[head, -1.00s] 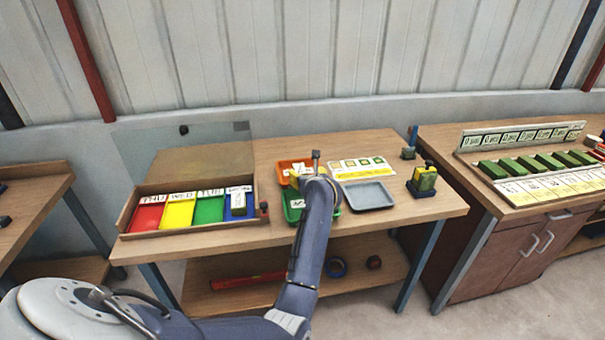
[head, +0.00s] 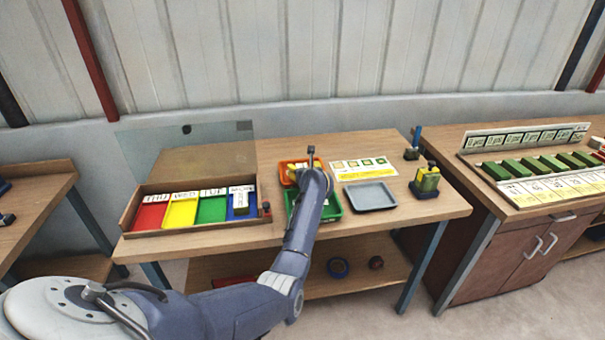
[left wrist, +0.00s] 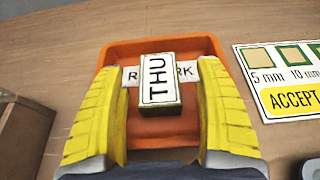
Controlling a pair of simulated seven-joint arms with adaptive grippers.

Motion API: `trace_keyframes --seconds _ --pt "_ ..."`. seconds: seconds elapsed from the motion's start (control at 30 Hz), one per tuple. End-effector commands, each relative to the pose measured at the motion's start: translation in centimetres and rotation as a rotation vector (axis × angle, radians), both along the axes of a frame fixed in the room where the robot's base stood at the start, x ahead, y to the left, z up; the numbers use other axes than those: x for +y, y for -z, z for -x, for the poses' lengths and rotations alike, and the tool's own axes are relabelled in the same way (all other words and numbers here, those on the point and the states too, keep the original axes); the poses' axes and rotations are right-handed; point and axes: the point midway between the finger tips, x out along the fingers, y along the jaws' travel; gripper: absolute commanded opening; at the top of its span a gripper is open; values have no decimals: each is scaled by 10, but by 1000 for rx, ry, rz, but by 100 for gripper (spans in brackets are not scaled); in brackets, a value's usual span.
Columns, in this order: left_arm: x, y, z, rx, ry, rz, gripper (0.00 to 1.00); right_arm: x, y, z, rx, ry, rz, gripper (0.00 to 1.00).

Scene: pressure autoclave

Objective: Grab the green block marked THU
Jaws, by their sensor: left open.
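The block marked THU (left wrist: 158,80) shows in the left wrist view, with a white lettered top and a dark green side. It lies in an orange tray (left wrist: 115,55), over the middle of the tray's white label. My left gripper (left wrist: 157,75) is open. Its yellow fingers are on either side of the block, with gaps between them and it. In the head view my left gripper (head: 304,170) is over the orange tray (head: 284,166), and the block cannot be made out there. My right gripper is not in view.
A green tray (head: 334,211) is just in front of the orange one. A grey tray (head: 370,197) and a printed card (head: 362,168) are to the right. A wooden box (head: 128,212) with coloured compartments is at left.

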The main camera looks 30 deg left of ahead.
Motion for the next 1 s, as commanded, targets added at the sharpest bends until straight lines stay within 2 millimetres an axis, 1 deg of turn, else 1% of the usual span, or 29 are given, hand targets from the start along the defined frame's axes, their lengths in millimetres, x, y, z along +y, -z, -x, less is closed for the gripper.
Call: trace_keyframes --seconds 0.1,0.33,0.5,0.77,0.8,1.0 --pt "11 4 -9 1 -1 -1 71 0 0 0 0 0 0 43" --pt "24 12 -22 1 -1 -1 71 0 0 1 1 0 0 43" --pt "27 15 -27 1 -1 0 71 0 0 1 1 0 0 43" --pt "28 16 -27 0 -1 0 71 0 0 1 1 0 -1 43" --pt "28 16 -27 0 -1 0 72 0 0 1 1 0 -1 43" --pt "28 16 -27 1 -1 0 49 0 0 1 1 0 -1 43"
